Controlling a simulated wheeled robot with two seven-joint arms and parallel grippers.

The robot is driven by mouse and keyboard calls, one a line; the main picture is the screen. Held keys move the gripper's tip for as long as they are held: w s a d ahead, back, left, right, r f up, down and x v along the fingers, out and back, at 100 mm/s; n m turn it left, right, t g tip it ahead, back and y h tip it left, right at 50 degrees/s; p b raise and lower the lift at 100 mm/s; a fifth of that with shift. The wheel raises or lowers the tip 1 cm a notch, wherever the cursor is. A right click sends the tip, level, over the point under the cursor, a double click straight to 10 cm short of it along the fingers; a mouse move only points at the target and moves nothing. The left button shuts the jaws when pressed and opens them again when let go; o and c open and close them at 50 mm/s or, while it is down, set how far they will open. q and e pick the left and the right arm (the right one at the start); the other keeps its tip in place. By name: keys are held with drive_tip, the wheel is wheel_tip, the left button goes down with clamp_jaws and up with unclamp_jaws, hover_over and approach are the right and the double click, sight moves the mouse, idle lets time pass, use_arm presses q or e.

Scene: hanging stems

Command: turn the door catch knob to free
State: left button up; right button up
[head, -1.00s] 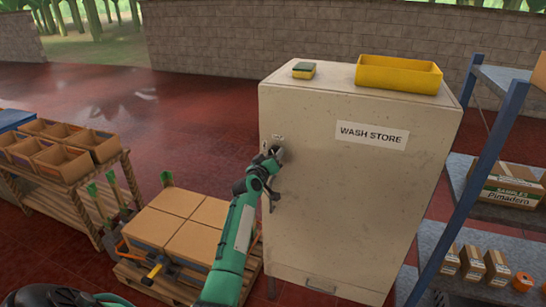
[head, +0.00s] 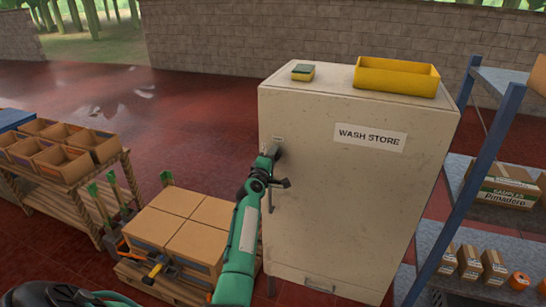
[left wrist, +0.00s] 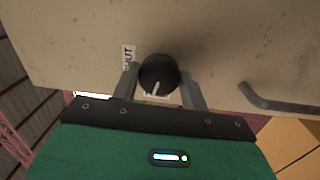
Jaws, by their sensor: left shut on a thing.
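The door catch knob (left wrist: 159,74) is round and black with a white pointer line, on the front of the beige wash store cabinet (head: 345,200). In the left wrist view its pointer aims down and slightly left. A label reading SHUT (left wrist: 128,57) is left of the knob; another label below it is mostly hidden. My left gripper (head: 275,152) is at the upper left of the cabinet door, and its fingers close on the knob from both sides in the left wrist view (left wrist: 161,88). In the head view the gripper hides the knob. My right gripper is not in view.
A dark bar handle (left wrist: 285,104) is on the door near the knob. A yellow bin (head: 397,77) and a sponge (head: 303,72) lie on the cabinet. A shelf rack (head: 490,150) stands close on the right, and boxes on a pallet (head: 180,235) at the lower left.

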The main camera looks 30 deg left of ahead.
use_arm(q)
drive_tip(key=shift+n+p, duration=0.3)
drive_tip(key=shift+n, duration=1)
drive_tip(key=o, duration=1)
drive_tip(key=b+v, duration=0.2)
drive_tip(key=v, duration=1.2)
drive_tip(key=shift+w, duration=0.1)
